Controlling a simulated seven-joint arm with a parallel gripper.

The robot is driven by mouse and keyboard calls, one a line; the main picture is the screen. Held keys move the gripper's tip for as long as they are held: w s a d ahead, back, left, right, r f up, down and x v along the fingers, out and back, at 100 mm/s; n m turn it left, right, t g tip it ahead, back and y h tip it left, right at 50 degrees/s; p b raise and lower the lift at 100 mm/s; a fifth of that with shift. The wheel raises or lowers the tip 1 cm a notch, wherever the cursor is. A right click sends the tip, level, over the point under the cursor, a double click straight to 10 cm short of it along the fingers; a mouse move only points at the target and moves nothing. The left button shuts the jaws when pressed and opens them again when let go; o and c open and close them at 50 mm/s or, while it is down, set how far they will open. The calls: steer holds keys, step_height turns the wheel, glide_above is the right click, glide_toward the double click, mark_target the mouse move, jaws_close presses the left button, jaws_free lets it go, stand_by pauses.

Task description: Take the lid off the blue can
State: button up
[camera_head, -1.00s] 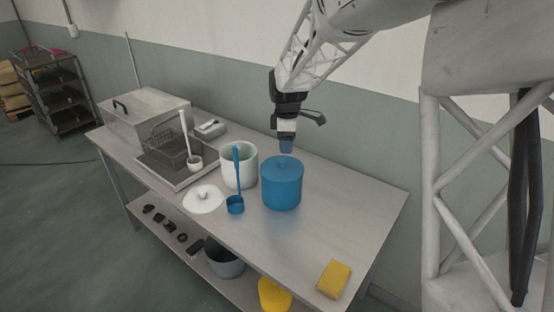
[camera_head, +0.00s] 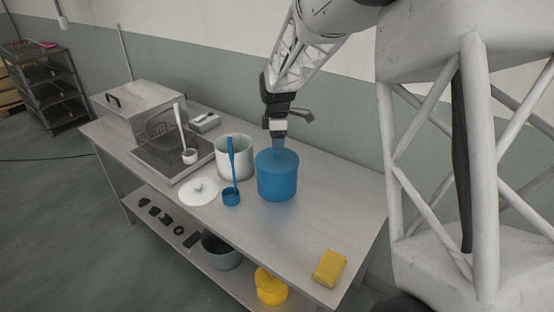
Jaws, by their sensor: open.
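The blue can (camera_head: 277,182) stands upright on the steel table. Its blue lid (camera_head: 268,158) is on top of it. My gripper (camera_head: 278,145) points down right over the lid, with its bluish fingertips at or just above the lid's knob. The knob is hidden by the fingertips, and I cannot tell whether they touch it. The gripper is open and holds nothing that I can see.
A white pot (camera_head: 235,160) stands close left of the can, with a blue ladle (camera_head: 231,197) before it. A white lid (camera_head: 198,191) lies further left, near a tank (camera_head: 170,158) with a basket and white ladle. A yellow sponge (camera_head: 329,267) lies at front right; the table between is clear.

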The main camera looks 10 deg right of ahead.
mark_target(277, 156)
steer(key=shift+f, duration=0.25)
steer(key=shift+w+f, duration=0.2)
steer(key=shift+f, duration=2.4)
steer(key=c, duration=1)
steer(key=shift+r, duration=0.15)
